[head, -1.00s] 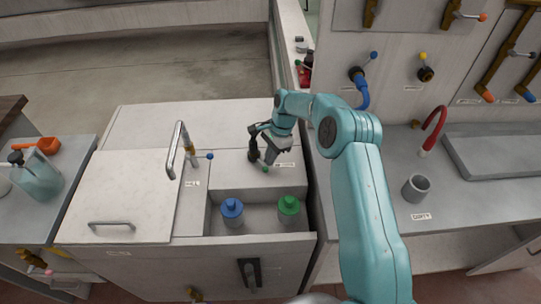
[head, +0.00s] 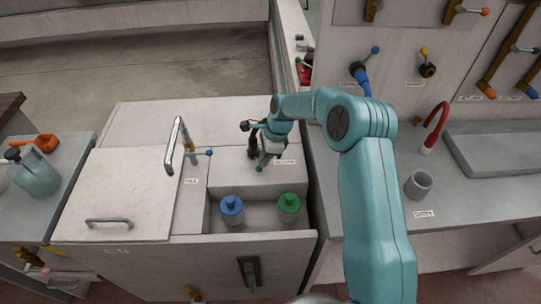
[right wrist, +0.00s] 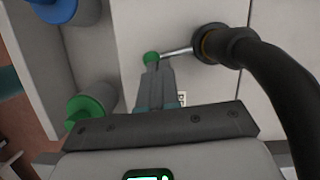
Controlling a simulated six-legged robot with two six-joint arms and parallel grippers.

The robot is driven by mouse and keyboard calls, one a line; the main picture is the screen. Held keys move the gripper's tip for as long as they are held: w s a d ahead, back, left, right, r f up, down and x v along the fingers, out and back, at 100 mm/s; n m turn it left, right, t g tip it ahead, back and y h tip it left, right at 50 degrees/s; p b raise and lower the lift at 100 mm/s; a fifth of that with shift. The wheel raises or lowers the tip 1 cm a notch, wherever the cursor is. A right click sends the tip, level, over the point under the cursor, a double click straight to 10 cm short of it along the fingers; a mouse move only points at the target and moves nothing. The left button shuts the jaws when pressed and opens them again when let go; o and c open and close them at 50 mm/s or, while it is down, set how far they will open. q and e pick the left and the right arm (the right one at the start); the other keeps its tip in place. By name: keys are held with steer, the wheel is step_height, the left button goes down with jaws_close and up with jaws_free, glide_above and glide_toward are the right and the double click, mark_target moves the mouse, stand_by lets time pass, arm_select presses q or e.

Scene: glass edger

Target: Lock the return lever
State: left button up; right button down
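The return lever (right wrist: 178,51) is a thin metal rod with a green ball knob (right wrist: 151,58) at its end, joined to a dark round pivot under a black curved pipe. In the head view the green knob (head: 258,169) shows beside a small label on the white cabinet top. My right gripper (right wrist: 157,66) has its fingers together, with the tips right at the green knob; whether they touch it is hard to tell. In the head view my right gripper (head: 264,158) hides most of the rod and pivot. My left gripper is not in view.
A blue-capped bottle (head: 232,208) and a green-capped bottle (head: 289,207) stand in the recess in front. A blue-tipped lever (head: 209,153) and a bent metal spout (head: 175,140) are to the left. A grey cup (head: 418,184) stands on the right counter.

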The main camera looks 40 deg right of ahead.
steer(key=a+m, duration=0.2)
steer(key=m, duration=0.1)
steer(key=shift+w+a+f+t+b, duration=0.1)
steer(key=shift+w+t+b, duration=0.1)
steer(key=shift+t+b, duration=0.2)
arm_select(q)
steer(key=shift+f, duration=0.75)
arm_select(e)
steer(key=shift+w+a, duration=0.3)
steer(key=shift+a, duration=0.2)
steer(key=shift+w+a, duration=0.25)
steer(key=shift+a, duration=0.35)
steer(key=shift+s+d, duration=0.25)
steer(key=shift+d, duration=0.2)
steer(key=s+r, duration=0.1)
steer(key=s+d, duration=0.1)
steer(key=s, duration=0.1)
steer(key=shift+d+r, duration=0.15)
steer(key=shift+r, duration=0.2)
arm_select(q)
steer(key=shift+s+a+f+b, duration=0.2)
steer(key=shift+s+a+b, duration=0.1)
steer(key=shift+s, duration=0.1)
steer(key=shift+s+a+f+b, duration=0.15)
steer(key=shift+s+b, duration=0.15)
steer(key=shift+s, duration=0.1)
arm_select(e)
steer(key=v, duration=0.9)
steer(key=shift+a, duration=0.3)
